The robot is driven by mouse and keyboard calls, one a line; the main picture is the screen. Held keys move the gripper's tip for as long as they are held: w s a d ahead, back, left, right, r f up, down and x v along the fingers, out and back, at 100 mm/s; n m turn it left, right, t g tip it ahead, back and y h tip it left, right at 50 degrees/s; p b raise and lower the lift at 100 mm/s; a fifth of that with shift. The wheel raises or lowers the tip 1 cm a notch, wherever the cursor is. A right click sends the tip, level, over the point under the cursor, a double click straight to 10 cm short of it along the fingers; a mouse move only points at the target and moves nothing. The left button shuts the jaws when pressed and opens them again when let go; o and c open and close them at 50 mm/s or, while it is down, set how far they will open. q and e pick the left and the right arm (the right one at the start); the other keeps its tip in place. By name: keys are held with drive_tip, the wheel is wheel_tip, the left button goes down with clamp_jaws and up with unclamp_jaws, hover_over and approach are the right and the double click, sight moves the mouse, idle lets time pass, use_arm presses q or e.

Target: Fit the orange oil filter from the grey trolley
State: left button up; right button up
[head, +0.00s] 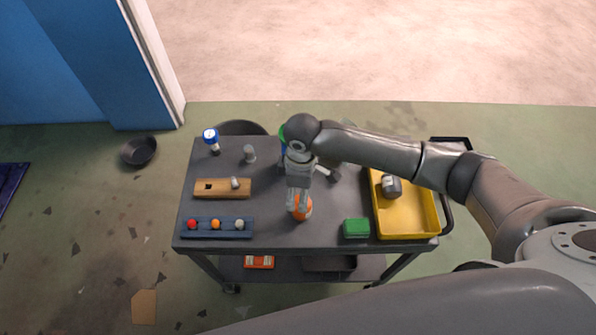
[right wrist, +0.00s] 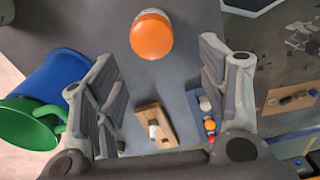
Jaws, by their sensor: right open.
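The orange oil filter (head: 303,211) stands on the grey trolley (head: 270,228), near the middle of its front part. In the right wrist view the filter (right wrist: 151,37) shows as a round orange top with a pale edge, just past and between the fingertips. My right gripper (head: 298,197) points down over the filter and covers part of it in the head view. Its two fingers are spread wide in the right wrist view (right wrist: 157,55), with nothing held between them. My left gripper is not in view.
A blue rack (head: 216,235) with coloured knobs and a wooden block (head: 212,188) lie left of the filter. A green box (head: 356,228) and yellow tray (head: 405,222) with a grey canister (head: 391,187) are right. A blue can with green rim (right wrist: 62,78) stands close to one finger.

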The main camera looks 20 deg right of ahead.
drive_tip(key=shift+w+d+r, duration=0.25)
drive_tip(key=shift+w+d, duration=0.05)
drive_tip(key=shift+d, duration=0.2)
drive_tip(key=shift+f+b, duration=0.2)
drive_tip(key=shift+b, duration=0.1)
wheel_tip(320, 180, down, 5)
drive_tip(key=b, duration=0.6)
drive_tip(key=shift+f, duration=0.2)
wheel_tip(320, 180, down, 3)
drive_tip(key=shift+s+r+b, duration=0.1)
drive_tip(key=shift+r+b, duration=0.05)
drive_tip(key=shift+b, duration=0.3)
drive_tip(key=shift+f, duration=0.65)
